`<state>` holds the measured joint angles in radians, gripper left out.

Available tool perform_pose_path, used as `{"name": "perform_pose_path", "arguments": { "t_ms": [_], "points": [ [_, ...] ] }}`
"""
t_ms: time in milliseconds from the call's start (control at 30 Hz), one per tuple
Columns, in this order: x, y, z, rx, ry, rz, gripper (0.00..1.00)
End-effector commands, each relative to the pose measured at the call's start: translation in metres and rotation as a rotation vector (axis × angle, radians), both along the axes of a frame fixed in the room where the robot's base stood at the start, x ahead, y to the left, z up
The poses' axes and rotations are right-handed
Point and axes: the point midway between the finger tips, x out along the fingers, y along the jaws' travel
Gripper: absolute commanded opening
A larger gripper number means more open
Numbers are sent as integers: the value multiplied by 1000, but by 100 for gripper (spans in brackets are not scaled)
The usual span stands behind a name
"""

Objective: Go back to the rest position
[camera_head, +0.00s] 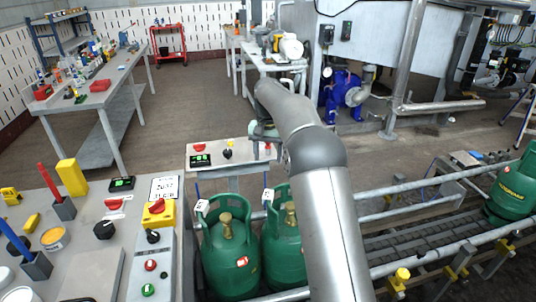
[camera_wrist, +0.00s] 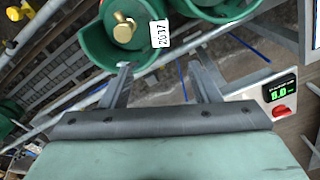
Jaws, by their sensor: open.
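My gripper (camera_wrist: 163,80) is open in the wrist view, its two fingers apart with nothing seen between them. In the head view my grey arm reaches forward over the scene, and the fingers cannot be made out there. A green gas cylinder (camera_wrist: 95,48) with a brass valve and a white tag reading 2037 is just beyond the fingers in the wrist view. A second green cylinder (camera_wrist: 225,12) is cut off by the top edge. In the head view two green cylinders (camera_head: 222,262) (camera_head: 278,260) stand upright side by side, the right one partly hidden by my arm.
A roller conveyor (camera_head: 420,232) with rails runs to the right, with another green cylinder (camera_head: 512,190) at the far right. A small scale table (camera_head: 218,158) stands behind the cylinders. A control bench (camera_head: 90,255) fills the lower left. Open floor (camera_head: 190,100) lies beyond.

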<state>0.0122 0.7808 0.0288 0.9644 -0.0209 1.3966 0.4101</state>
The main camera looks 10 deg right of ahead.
Motion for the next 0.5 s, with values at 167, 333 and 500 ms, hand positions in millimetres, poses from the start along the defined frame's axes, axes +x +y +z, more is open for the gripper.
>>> {"name": "perform_pose_path", "arguments": {
  "t_ms": [167, 333, 500],
  "points": [
    [0, 0, 0, 0, 0, 0, 56],
    [-5, 1, 5, 0, -3, 8, 56],
    [-52, 4, 29, -2, -9, 68, 56]
  ]
}}
